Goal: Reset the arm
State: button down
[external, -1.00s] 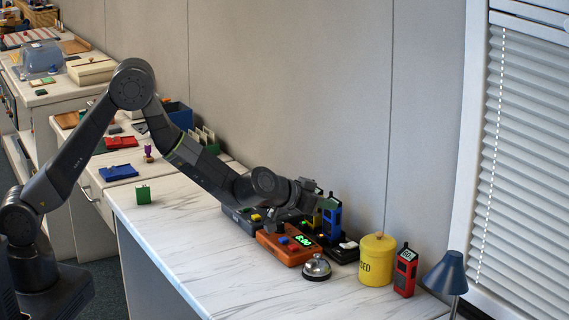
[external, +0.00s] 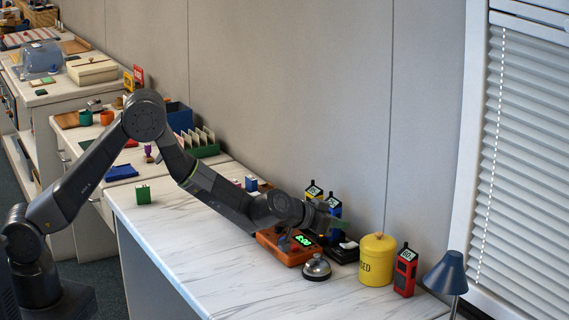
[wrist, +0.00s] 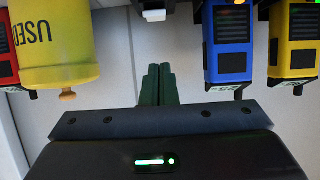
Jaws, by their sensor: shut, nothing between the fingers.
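My gripper (external: 342,223) is shut and empty. Its two dark green fingers (wrist: 158,85) lie together in the wrist view. In the external view it is above the back of the counter, pointing right past the orange device with a green display (external: 303,239). The blue handheld device (external: 334,206) is partly hidden behind my gripper. In the wrist view, which looks upside down, the blue device (wrist: 228,42) is right of the fingers and the yellow canister marked USED (wrist: 55,40) is left of them. I see no contact with either.
A yellow handheld device (external: 314,191) stands behind the gripper. The yellow canister (external: 376,262), a red handheld device (external: 405,272), a silver bell (external: 316,268) and a blue lamp (external: 446,272) are close on the right. A green cube (external: 143,194) sits left. The front of the counter is clear.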

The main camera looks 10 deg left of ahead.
jog(key=shift+s+a+f+b, duration=0.15)
jog(key=shift+a+f+b, duration=0.05)
jog(key=shift+f+b, duration=0.1)
jog(key=p+v, duration=0.4)
jog(key=v, duration=0.5)
jog(key=shift+f+b+x, duration=0.2)
jog(key=shift+b+x, duration=0.15)
jog(key=shift+x, duration=1.55)
jog(key=shift+s, duration=0.2)
jog(key=shift+a, duration=0.1)
